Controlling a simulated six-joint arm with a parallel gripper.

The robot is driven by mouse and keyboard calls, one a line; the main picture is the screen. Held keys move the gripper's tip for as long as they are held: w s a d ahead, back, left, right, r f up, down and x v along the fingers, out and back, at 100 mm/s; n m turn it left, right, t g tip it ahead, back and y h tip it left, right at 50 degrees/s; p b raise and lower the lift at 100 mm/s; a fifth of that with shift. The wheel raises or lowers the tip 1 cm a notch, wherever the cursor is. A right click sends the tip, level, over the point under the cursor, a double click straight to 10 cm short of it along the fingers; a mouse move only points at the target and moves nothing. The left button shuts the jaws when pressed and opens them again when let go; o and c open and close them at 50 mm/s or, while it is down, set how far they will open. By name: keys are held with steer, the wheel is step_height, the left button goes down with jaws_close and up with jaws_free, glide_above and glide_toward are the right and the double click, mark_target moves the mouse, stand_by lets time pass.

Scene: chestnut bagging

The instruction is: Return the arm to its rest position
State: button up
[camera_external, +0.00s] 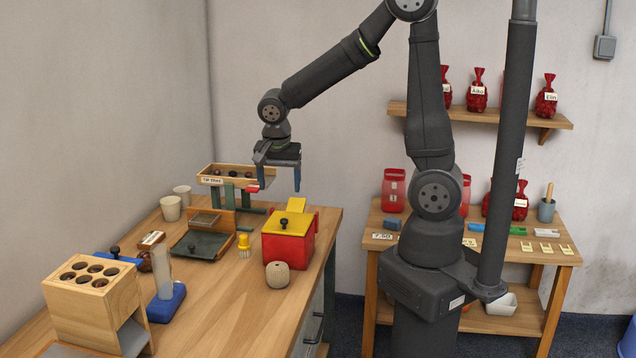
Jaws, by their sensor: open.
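My gripper (280,184) hangs from the arm over the back part of the wooden workbench, with its fingers pointing down. The fingers are apart and I see nothing held between them. It is in front of the wooden tip tray (209,181), which holds several dark chestnuts, and above the red box with a yellow lid (288,240). A small red piece (253,189) shows close to the left finger; I cannot tell whether they touch.
On the workbench (235,310) stand a wooden block with chestnuts (88,311), a clear tube on a blue base (167,302), a twine ball (277,274) and two cups (171,208). At right, a side table (560,255) and a shelf (500,113) hold red bags.

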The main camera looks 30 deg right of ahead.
steer(key=shift+m, duration=0.3)
steer(key=w+d, duration=0.3)
steer(key=shift+s+a, duration=0.1)
steer(key=shift+s, duration=0.05)
steer(key=s+a+n, duration=0.2)
steer(key=s+a, duration=0.6)
steer(key=s, duration=0.1)
steer(key=shift+s+f, duration=0.2)
steer(key=shift+f, duration=1.1)
steer(key=shift+s+f, duration=0.2)
steer(key=shift+f, duration=1.1)
steer(key=shift+r, duration=0.15)
